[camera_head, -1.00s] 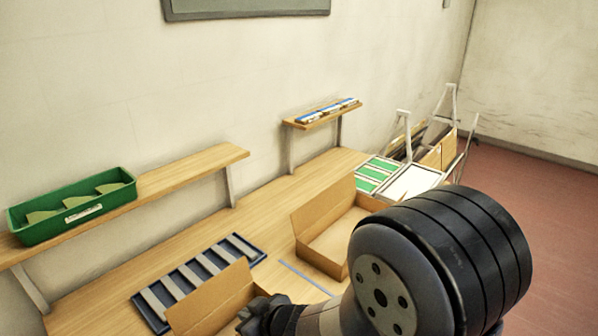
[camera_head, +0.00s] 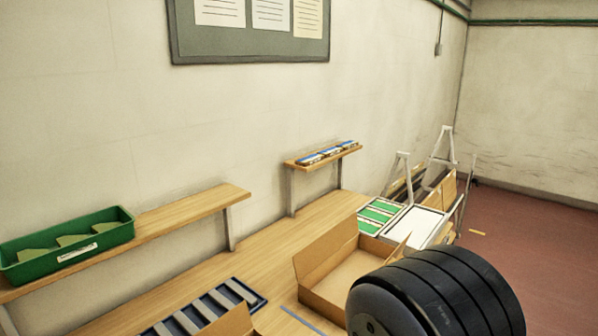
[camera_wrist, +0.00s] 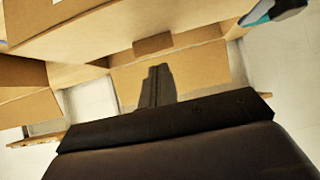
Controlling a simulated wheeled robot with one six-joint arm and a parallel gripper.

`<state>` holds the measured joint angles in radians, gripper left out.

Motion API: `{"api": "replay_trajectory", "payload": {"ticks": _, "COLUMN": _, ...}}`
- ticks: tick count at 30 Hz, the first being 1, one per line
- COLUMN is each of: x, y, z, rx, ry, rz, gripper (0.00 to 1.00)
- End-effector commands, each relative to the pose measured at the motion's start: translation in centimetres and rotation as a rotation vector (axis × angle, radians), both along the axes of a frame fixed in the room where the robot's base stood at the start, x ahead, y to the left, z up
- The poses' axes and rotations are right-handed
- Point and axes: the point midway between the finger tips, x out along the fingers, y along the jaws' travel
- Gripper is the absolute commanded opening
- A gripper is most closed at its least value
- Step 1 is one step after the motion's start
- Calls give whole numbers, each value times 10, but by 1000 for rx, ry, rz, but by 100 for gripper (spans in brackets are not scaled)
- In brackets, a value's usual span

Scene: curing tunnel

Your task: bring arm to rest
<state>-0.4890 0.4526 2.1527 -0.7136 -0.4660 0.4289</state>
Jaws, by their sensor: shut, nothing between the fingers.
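My gripper (camera_wrist: 158,84) shows in the wrist view as two dark fingers pressed together, with nothing between them. Behind the fingers are cardboard surfaces (camera_wrist: 195,72); I cannot tell how far off they are. In the head view my arm, with a thick dark ribbed joint, fills the lower right, and the gripper itself is out of that picture.
An open cardboard box (camera_head: 318,297) stands on the wooden bench (camera_head: 262,262) beside my arm. A blue slotted rack (camera_head: 258,300) lies at its left. A green bin (camera_head: 110,236) sits on the left shelf (camera_head: 190,208). Red floor (camera_head: 520,235) is clear at the right.

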Motion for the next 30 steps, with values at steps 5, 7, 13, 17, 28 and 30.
{"api": "replay_trajectory", "payload": {"ticks": 5, "x": 1, "y": 4, "z": 18, "rx": 1, "ry": -2, "rz": -2, "gripper": 0}}
{"api": "replay_trajectory", "payload": {"ticks": 7, "x": 1, "y": 6, "z": 27, "rx": 1, "ry": -2, "rz": -2, "gripper": 0}}
{"api": "replay_trajectory", "payload": {"ticks": 13, "x": -5, "y": 2, "z": 52, "rx": 1, "ry": -3, "rz": -7, "gripper": 0}}
{"api": "replay_trajectory", "payload": {"ticks": 17, "x": -14, "y": -9, "z": 66, "rx": 2, "ry": -3, "rz": -8, "gripper": 0}}
{"api": "replay_trajectory", "payload": {"ticks": 28, "x": -35, "y": -33, "z": 95, "rx": 2, "ry": -3, "rz": -7, "gripper": 0}}
{"api": "replay_trajectory", "payload": {"ticks": 30, "x": -38, "y": -36, "z": 99, "rx": 2, "ry": -4, "rz": -6, "gripper": 0}}
